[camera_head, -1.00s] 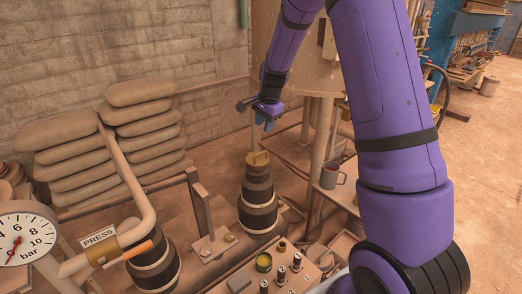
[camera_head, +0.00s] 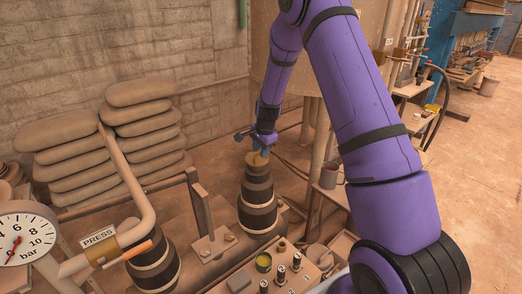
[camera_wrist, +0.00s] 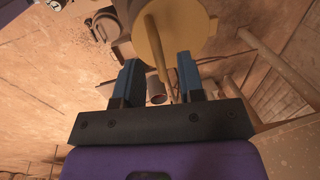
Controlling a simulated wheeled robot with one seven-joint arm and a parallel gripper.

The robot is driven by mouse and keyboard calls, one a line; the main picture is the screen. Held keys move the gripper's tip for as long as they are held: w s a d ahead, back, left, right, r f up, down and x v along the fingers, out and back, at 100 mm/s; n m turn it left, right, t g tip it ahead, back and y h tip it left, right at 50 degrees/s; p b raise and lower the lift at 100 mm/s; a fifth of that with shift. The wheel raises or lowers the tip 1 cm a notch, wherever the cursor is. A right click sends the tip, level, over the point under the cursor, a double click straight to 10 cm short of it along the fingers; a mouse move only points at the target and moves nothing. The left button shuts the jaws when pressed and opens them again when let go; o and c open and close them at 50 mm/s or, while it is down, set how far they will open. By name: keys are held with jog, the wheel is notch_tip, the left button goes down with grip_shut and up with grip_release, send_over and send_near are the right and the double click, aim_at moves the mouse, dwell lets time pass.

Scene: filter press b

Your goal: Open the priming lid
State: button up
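The priming lid, a yellow disc with a bar-like handle, shows in the wrist view (camera_wrist: 188,28) at the top. In the head view the lid (camera_head: 257,159) caps a dark banded, barrel-shaped body (camera_head: 257,200). My gripper (camera_head: 263,151) is right at the lid from above in the head view. In the wrist view my gripper (camera_wrist: 159,72) has its two blue fingers apart. The yellow handle bar (camera_wrist: 158,50) runs down into the space between them, with room visible on both sides. I cannot tell whether a finger touches the lid.
A pressure gauge (camera_head: 22,236) and a bent pipe (camera_head: 135,190) with a PRESS label stand at the left. An upright metal post (camera_head: 201,205) is left of the lidded body.

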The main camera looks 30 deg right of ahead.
jog(key=shift+f, duration=0.15)
jog(key=shift+c, duration=0.2)
grip_shut()
